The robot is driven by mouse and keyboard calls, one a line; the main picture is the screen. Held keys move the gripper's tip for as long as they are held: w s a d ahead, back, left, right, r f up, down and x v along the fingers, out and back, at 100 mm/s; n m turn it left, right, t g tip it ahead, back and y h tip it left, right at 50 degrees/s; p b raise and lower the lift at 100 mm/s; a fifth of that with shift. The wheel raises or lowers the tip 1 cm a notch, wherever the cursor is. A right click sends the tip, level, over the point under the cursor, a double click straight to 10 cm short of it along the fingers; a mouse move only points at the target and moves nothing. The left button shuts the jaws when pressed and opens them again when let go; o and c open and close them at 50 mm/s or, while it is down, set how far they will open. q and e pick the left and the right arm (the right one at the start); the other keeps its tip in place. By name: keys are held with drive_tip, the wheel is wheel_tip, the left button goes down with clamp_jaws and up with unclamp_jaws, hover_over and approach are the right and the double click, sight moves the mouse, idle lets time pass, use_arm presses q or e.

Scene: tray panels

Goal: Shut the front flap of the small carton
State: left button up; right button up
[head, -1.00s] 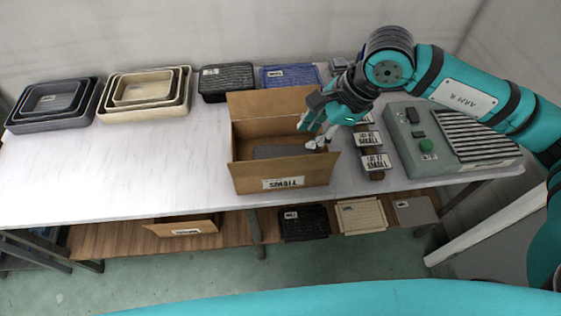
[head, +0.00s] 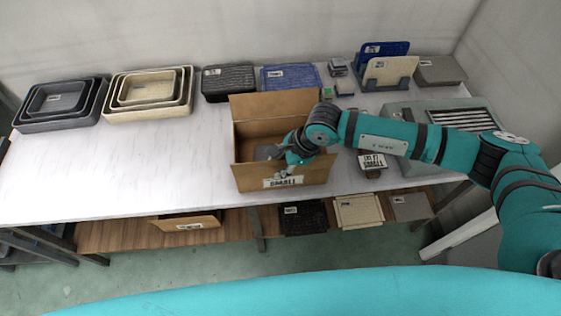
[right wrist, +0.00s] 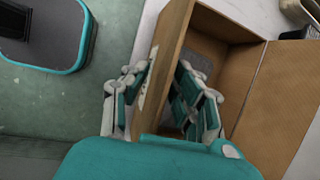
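The small carton (head: 240,180) stands on the white table, open at the top. Its back flap (head: 275,104) stands up, leaning away. Its front panel, with the SMALL label (head: 283,181), faces me; I cannot tell where the flap's fold lies. A grey panel lies inside, mostly hidden by my gripper. My right gripper (head: 278,152) is at the carton's front edge. In the right wrist view my gripper (right wrist: 164,82) has its fingers apart, one outside the front panel (right wrist: 166,62) and one inside, with space beside the panel. My left gripper is not in view.
Nested dark trays (head: 22,124) and cream trays (head: 110,113) stand at the back left. Black (head: 228,82) and blue (head: 290,78) trays lie behind the carton. A rack (head: 388,82) holds panels at the back right. Table left of the carton is clear.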

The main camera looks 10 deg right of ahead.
clamp_jaws()
idle(0.4)
drive_tip(key=shift+w+f+m+g+b, duration=0.1)
drive_tip(key=shift+w+m+g+b, duration=0.35)
drive_tip(key=shift+g+b, duration=1.15)
drive_tip(key=shift+w+f+g+b, duration=0.1)
drive_tip(key=shift+w+g+b, duration=0.65)
drive_tip(key=shift+b, duration=1.8)
drive_tip(key=shift+w+f+m+g+b, duration=0.1)
drive_tip(key=shift+w+m+g+b, duration=0.15)
drive_tip(key=shift+w+g+b, duration=1.2)
drive_tip(key=shift+s+t+b, duration=0.4)
drive_tip(key=shift+s+b, duration=0.2)
drive_tip(key=shift+s, duration=0.25)
